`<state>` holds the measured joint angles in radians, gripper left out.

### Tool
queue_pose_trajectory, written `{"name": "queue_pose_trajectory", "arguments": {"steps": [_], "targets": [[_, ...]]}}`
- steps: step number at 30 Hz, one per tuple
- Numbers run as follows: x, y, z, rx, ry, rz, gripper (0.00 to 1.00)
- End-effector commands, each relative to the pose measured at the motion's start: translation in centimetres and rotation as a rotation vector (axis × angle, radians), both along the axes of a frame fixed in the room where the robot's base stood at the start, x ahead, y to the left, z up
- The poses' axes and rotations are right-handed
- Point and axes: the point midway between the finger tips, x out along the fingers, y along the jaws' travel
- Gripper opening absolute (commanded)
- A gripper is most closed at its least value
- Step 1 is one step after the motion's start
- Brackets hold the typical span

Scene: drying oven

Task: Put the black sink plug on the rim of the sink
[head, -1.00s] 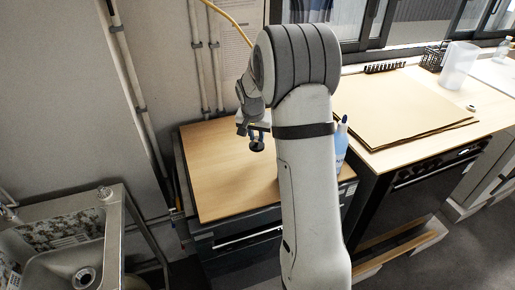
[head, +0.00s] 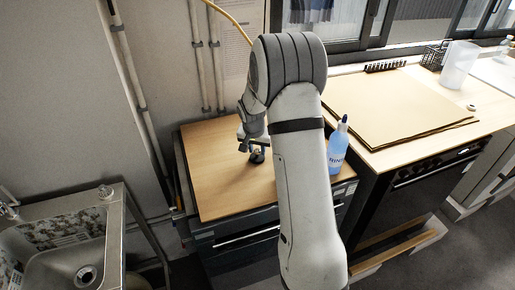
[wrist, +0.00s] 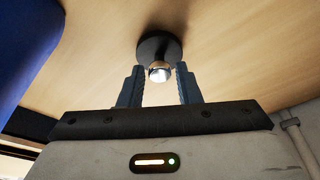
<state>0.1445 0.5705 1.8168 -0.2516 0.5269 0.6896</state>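The black sink plug (head: 257,157) is on the light wooden top of the low cabinet, right under my gripper (head: 253,147) in the head view. In the wrist view the plug shows as a black disc (wrist: 157,44) with a shiny metal knob (wrist: 159,73). My gripper (wrist: 160,72) has its two blue-grey fingers one on each side of the knob, with a narrow gap on both sides. The sink (head: 60,272) is a metal basin at the lower left, with its rim partly cut off by the picture edge.
A blue bottle (head: 338,148) stands on the wooden top (head: 215,175) to the right of my arm. Beyond it is a counter with brown boards (head: 390,105). Pipes run up the wall between the cabinet and the sink. The left part of the wooden top is clear.

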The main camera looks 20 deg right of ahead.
Motion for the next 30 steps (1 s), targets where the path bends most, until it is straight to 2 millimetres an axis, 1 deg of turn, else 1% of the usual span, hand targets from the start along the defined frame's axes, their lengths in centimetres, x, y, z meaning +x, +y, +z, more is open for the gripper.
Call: {"name": "queue_pose_trajectory", "arguments": {"steps": [1,4,11,15,17,20,21,27,30], "targets": [[0.0,0.0,0.0,0.000,0.000,0.000,0.35],[0.0,0.0,0.0,0.000,0.000,0.000,0.43],[0.0,0.0,0.1,0.000,0.000,0.001,0.43],[0.0,0.1,0.8,-0.001,-0.002,0.001,0.43],[-0.2,0.3,1.7,0.000,-0.003,0.001,0.43],[-0.7,0.6,3.7,-0.001,-0.006,0.001,0.43],[-0.8,0.8,4.6,-0.001,-0.006,0.001,0.43],[-1.8,1.5,8.6,0.000,-0.004,0.002,0.43],[-2.2,1.8,10.2,0.000,-0.002,0.002,0.43]]}}
